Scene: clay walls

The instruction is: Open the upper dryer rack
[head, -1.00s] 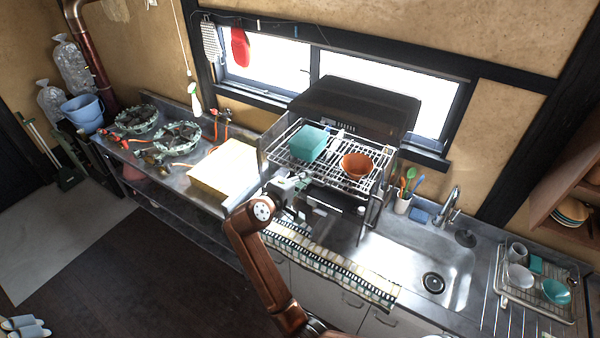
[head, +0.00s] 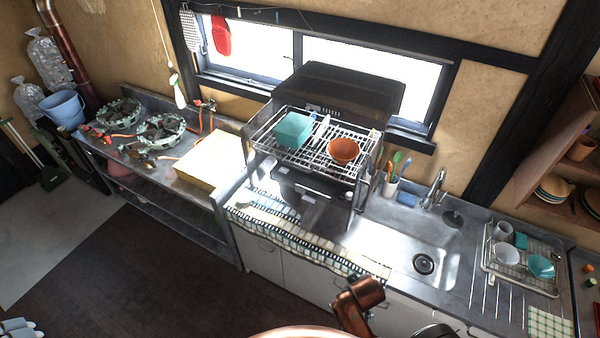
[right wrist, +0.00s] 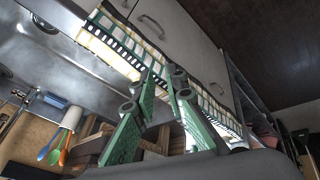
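The dish dryer (head: 350,88) stands on the counter in the head view, with its dark hood at the back. Its upper wire rack (head: 318,157) sticks out in front of the hood, with its contents exposed. A teal box (head: 293,130) and an orange bowl (head: 343,150) are on the rack. A dark lower part (head: 310,184) shows beneath it. A copper arm link of mine is at the bottom, apart from the dryer. My right gripper (right wrist: 161,82) shows green fingers with a narrow gap and nothing between them. My left gripper is not in view.
A patterned mat (head: 300,240) lies along the counter front. The sink (head: 423,263) and a utensil cup (head: 391,186) are right of the dryer. A yellow block (head: 213,163) is left. Dark floor in front is clear.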

